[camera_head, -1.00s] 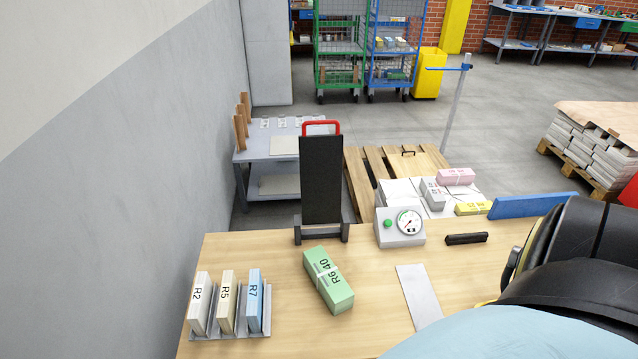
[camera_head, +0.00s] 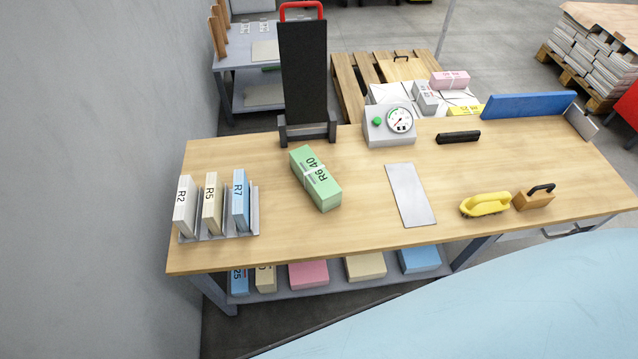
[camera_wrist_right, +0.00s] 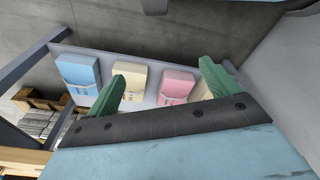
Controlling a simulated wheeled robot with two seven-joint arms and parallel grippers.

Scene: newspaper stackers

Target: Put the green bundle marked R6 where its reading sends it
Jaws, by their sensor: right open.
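The green bundle (camera_head: 315,178) lies flat on the wooden bench (camera_head: 290,238), left of its middle. It has a pale band and the marking "R6 40". A gauge box (camera_head: 389,126) with a round white dial and a green button stands behind it to the right; the dial is too small to read. A rack (camera_head: 250,212) at the bench's left end holds upright bundles marked R2 (camera_head: 184,208), R5 (camera_head: 212,206) and R7 (camera_head: 240,202). My right gripper (camera_wrist_right: 165,82) is open and empty in the wrist view, facing bundles on the lower shelf. My left gripper is not in view.
A black upright board (camera_head: 303,75) with a red handle stands behind the green bundle. A metal plate (camera_head: 410,195), a yellow tool (camera_head: 485,204) and a black bar (camera_head: 458,137) lie to the right. Several bundles sit on the lower shelf (camera_head: 340,279). A wall rises at left.

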